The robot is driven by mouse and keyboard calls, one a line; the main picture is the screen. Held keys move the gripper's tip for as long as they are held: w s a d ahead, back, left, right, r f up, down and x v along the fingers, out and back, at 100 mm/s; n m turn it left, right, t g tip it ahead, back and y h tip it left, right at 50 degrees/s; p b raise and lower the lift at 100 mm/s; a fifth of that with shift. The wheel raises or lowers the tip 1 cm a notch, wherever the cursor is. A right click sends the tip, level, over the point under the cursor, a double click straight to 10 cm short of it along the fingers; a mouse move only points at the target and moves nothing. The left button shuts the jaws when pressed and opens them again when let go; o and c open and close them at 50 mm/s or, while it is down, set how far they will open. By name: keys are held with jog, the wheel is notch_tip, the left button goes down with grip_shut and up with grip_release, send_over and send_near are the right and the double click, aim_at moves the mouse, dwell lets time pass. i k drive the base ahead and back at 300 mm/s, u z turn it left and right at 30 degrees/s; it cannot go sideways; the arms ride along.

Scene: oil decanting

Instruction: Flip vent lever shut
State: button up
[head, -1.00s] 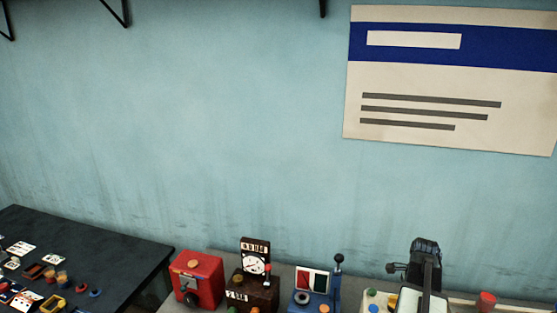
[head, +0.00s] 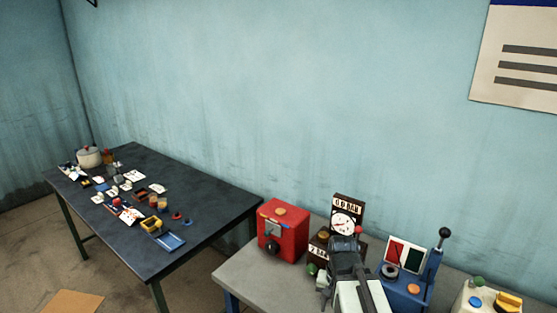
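I cannot tell for certain which part is the vent lever. A blue device (head: 405,289) on the grey bench has an upright lever with a black ball knob (head: 445,232). A brown device with a round dial (head: 343,222) has a small red knob (head: 358,230) in front of the dial. My dark arm stands in front of the brown device and hides part of it. My gripper (head: 326,284) is small and dark at the arm's end. Its fingers are too small to read, and no held object shows.
A red box (head: 283,231) stands left of the brown device. A cream box with coloured knobs (head: 486,299) is at the right. A dark table (head: 215,193) at the left holds cards and small parts. The grey bench's (head: 238,272) left front corner is bare.

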aim_at(478, 281)
jog(key=z, duration=1.1)
jog(key=k, duration=1.25)
jog(key=u, duration=1.8)
jog(key=i, duration=1.05)
jog(key=z, duration=0.05)
